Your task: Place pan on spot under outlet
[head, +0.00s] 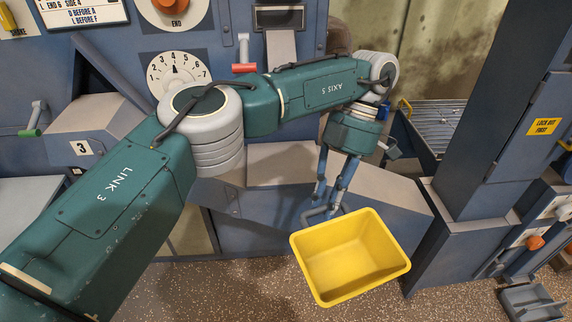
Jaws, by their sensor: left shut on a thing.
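The yellow pan (350,260) is an empty open-topped box, slightly tilted in the picture, in front of the blue machine. My left gripper (322,212) is shut on the pan at its back left side, by what looks like a grey handle. The left arm comes in from the left and reaches down to it. The pan appears held above the speckled floor. An outlet chute (282,48) shows on the machine at the top, behind the arm. I cannot make out a marked spot under it. My right gripper is not in view.
A blue post (480,130) with a yellow label stands right of the pan. A grey roller rack (436,122) is behind it. A numbered dial (176,72) and levers with red (244,68) and green (30,132) grips are on the machine. A grey tray (532,302) lies at lower right.

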